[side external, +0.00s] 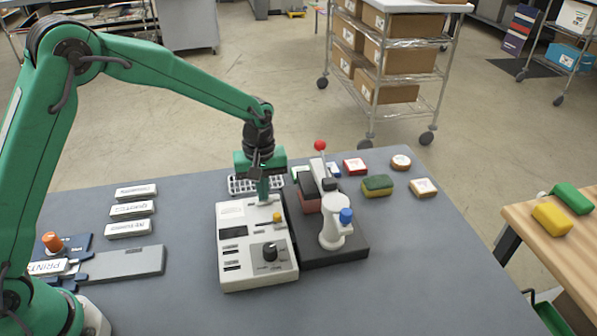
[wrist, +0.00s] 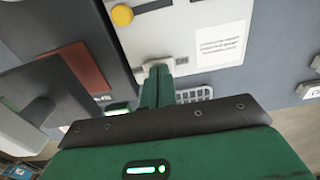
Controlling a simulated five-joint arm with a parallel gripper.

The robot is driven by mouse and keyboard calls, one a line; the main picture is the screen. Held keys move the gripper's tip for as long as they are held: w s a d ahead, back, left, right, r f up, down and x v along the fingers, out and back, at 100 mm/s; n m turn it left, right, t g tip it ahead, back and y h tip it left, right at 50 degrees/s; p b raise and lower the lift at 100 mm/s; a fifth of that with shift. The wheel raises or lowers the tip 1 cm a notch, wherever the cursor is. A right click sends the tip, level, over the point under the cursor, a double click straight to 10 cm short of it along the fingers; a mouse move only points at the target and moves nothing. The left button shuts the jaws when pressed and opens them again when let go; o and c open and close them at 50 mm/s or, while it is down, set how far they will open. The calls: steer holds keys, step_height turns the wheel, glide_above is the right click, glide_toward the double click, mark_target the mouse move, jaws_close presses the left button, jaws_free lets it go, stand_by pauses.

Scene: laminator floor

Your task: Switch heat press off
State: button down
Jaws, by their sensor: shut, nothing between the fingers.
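The heat press stands on the grey table, with a dark base (side external: 352,254), a red-knobbed lever (side external: 320,146) and a white piece with a blue knob (side external: 333,232). Left of it is a white control box (side external: 235,270) with a small screen, a black dial (side external: 270,250) and a yellow knob (side external: 277,217), which also shows in the wrist view (wrist: 122,15). My gripper (side external: 263,196) is shut and empty, pointing down at the box's far end. In the wrist view its fingertips (wrist: 157,72) are at a small pale switch-like part (wrist: 155,64), partly hidden; contact and switch position cannot be told.
A white grid rack (side external: 245,185) is behind the box. Labelled blocks (side external: 130,209) and a grey plate (side external: 125,263) lie left. A green-yellow sponge (side external: 378,185) and small labelled pieces (side external: 423,187) lie right. The table's front right is clear.

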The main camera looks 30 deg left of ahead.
steer(key=shift+r, duration=0.15)
stand_by(0.3)
step_height(320, 180, up, 14)
stand_by(0.7)
steer(key=shift+w+d, duration=0.1)
steer(key=shift+s+a, duration=0.5)
steer(key=shift+f, duration=0.2)
step_height(320, 180, down, 14)
steer(key=shift+r, duration=0.1)
stand_by(0.8)
